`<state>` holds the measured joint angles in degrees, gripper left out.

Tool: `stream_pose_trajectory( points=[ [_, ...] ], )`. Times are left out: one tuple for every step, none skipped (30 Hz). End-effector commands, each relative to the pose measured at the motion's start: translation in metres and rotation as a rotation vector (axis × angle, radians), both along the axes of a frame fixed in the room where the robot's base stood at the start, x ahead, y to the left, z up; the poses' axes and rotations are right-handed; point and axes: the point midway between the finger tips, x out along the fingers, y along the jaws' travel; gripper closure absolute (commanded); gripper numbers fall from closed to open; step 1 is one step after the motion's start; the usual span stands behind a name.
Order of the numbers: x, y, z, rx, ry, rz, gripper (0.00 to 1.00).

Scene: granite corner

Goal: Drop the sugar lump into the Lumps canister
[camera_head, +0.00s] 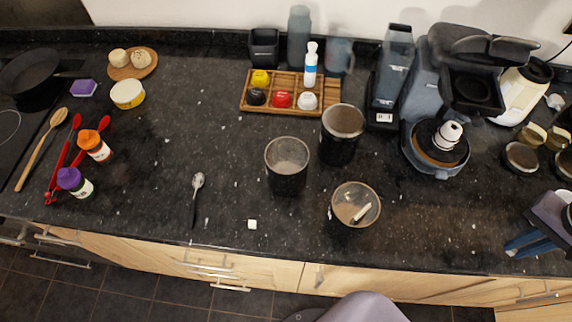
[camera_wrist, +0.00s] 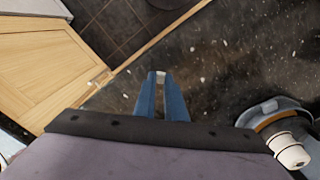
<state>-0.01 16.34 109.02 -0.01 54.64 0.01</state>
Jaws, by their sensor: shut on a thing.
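My gripper (camera_head: 520,245) is at the right front of the counter, with its blue fingers near the front edge. In the wrist view the fingers (camera_wrist: 161,84) are closed on a small white lump (camera_wrist: 160,73), of which only a little shows. A white cube (camera_head: 252,224), like a sugar lump, lies on the counter near the front edge, far left of my gripper. Two dark open canisters (camera_head: 287,178) (camera_head: 340,148) stand mid-counter, and a wider open container (camera_head: 356,220) with a pale piece inside stands right of them. No Lumps label is readable.
A coffee machine (camera_head: 480,48) stands behind my gripper; a white-topped piece on its base shows in the wrist view (camera_wrist: 290,150). Small jars (camera_head: 521,157) stand at the right. A wooden tray (camera_head: 258,105) and a spoon (camera_head: 197,185) lie left of centre. Bare counter lies around the white cube.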

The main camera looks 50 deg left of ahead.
Motion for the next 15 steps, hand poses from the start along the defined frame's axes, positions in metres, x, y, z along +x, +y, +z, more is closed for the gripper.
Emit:
stream_pose_trajectory(
  points=[
    [0.0, 0.0, 0.0, 0.0, 0.0, 0.001, 1.0],
    [0.0, 0.001, 0.0, 0.0, 0.0, 0.002, 1.0],
    [0.0, 0.002, 0.001, 0.0, 0.0, 0.006, 1.0],
    [0.0, 0.004, 0.002, 0.0, 0.0, 0.011, 1.0],
    [0.0, 0.007, 0.003, 0.0, 0.0, 0.017, 1.0],
    [0.0, 0.011, 0.004, 0.0, 0.0, 0.028, 1.0],
    [0.0, 0.015, 0.006, 0.0, 0.0, 0.038, 1.0],
    [0.0, 0.02, 0.008, 0.0, 0.0, 0.052, 1.0],
    [-0.001, 0.028, 0.011, 0.0, 0.0, 0.072, 1.0],
    [-0.002, 0.035, 0.013, 0.0, 0.0, 0.091, 1.0],
    [-0.003, 0.043, 0.015, 0.0, 0.0, 0.111, 1.0],
    [-0.005, 0.055, 0.019, 0.0, 0.0, 0.143, 1.0],
    [-0.006, 0.065, 0.021, 0.0, 0.0, 0.169, 1.0],
    [-0.009, 0.075, 0.024, 0.0, 0.0, 0.198, 1.0],
    [-0.012, 0.09, 0.027, 0.0, 0.0, 0.238, 1.0]
  ],
)
